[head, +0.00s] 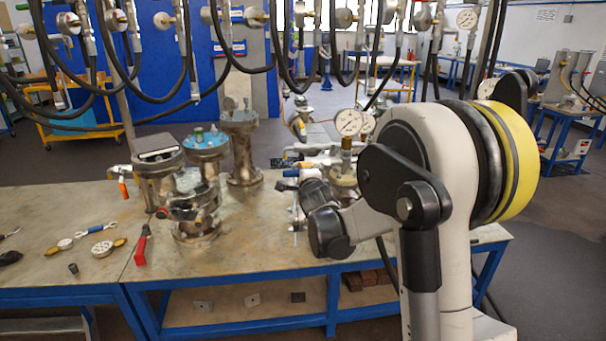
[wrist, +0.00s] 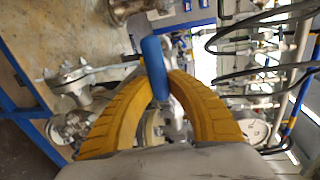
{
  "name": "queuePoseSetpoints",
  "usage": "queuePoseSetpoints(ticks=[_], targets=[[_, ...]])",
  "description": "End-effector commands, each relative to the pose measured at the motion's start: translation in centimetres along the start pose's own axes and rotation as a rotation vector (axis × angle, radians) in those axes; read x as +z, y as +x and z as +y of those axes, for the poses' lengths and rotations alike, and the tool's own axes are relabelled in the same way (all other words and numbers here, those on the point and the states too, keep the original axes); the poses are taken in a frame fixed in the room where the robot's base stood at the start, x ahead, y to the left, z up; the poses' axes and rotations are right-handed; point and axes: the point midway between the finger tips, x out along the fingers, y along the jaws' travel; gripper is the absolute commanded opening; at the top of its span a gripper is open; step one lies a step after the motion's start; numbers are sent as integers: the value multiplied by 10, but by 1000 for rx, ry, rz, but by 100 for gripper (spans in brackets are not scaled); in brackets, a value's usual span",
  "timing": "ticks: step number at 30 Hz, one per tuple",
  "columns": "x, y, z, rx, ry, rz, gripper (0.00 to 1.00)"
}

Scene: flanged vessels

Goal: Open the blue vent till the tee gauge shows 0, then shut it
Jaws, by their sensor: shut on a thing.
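The blue vent handle (wrist: 155,66) stands between the yellow fingers of my gripper (wrist: 158,80) in the wrist view, and the fingers are closed on it. In the head view a small blue piece (head: 291,173) shows at the fittings just left of my arm, but my fingers cannot be made out there. The tee gauge (head: 349,122) is a white round dial standing upright above the fittings, beside my arm. Its needle is too small to read. A round dial also shows edge-on at the right of the wrist view (wrist: 254,131).
Flanged vessels (head: 205,152) stand on the metal bench (head: 95,205) to the left. Black hoses (head: 240,65) hang from an overhead rack. The bench's front middle is clear.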

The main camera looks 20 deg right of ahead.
Motion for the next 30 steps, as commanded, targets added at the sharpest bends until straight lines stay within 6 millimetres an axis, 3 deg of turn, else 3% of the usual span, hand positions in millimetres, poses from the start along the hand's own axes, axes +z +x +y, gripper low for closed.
queuePoseSetpoints(ticks=[8,9,11,22,30], targets=[[0,0,-1,-2,1,-1,0],[0,0,-1,-2,1,-1,29],[0,0,-1,-2,1,-1,42],[0,-6,0,-1,1,-1,42],[1,-59,0,-1,1,-1,42]])
